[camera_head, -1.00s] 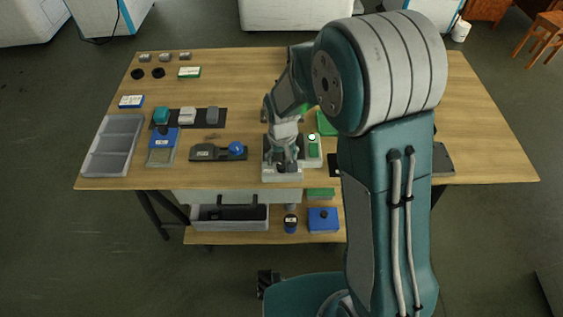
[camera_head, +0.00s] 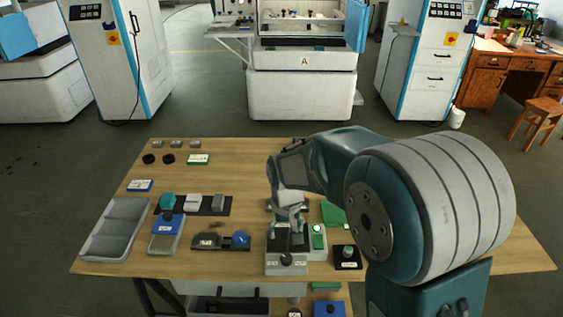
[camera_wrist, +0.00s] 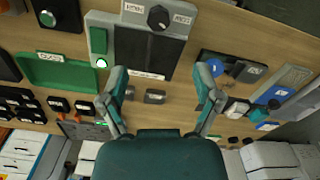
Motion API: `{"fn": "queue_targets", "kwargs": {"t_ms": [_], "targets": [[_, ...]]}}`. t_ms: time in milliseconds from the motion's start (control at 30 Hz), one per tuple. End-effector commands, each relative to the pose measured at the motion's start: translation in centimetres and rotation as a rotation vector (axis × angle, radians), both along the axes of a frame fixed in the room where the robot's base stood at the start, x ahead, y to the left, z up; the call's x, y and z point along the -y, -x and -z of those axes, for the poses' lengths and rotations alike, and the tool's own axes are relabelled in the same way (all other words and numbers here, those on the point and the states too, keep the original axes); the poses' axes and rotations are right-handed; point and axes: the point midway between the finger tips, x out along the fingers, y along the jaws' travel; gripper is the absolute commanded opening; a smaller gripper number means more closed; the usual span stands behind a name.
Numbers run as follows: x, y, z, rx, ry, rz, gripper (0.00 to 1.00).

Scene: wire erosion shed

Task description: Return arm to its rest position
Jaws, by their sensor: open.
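My gripper (camera_head: 288,222) is open and empty, above the worktable (camera_head: 130,255). In the head view it hangs over the back of a grey device with a black knob (camera_head: 286,260). My arm arches up at the right and hides part of the table.
A grey compartment tray (camera_head: 115,229), a blue-topped block (camera_head: 167,232) and a dark fixture with a blue knob (camera_head: 222,241) stand left of the device. A green tray (camera_head: 332,214) is at its right. Large white machines (camera_head: 303,85) stand behind.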

Motion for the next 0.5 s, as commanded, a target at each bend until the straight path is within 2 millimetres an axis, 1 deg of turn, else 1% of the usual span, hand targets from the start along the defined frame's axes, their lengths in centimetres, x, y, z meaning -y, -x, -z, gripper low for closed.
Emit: {"fn": "queue_targets", "kwargs": {"t_ms": [67,167,267,300,400,500], "targets": [[0.0,0.0,-0.1,0.001,0.0,0.001,0.82],[0.6,0.4,-1.1,0.017,-0.005,0.009,0.82],[1.9,1.3,-3.5,0.056,-0.016,0.029,0.82],[2.6,1.9,-4.6,0.076,-0.022,0.039,0.82],[4.2,3.5,-7.2,0.124,-0.033,0.064,0.82],[5.8,5.2,-9.4,0.172,-0.042,0.088,0.82]]}}
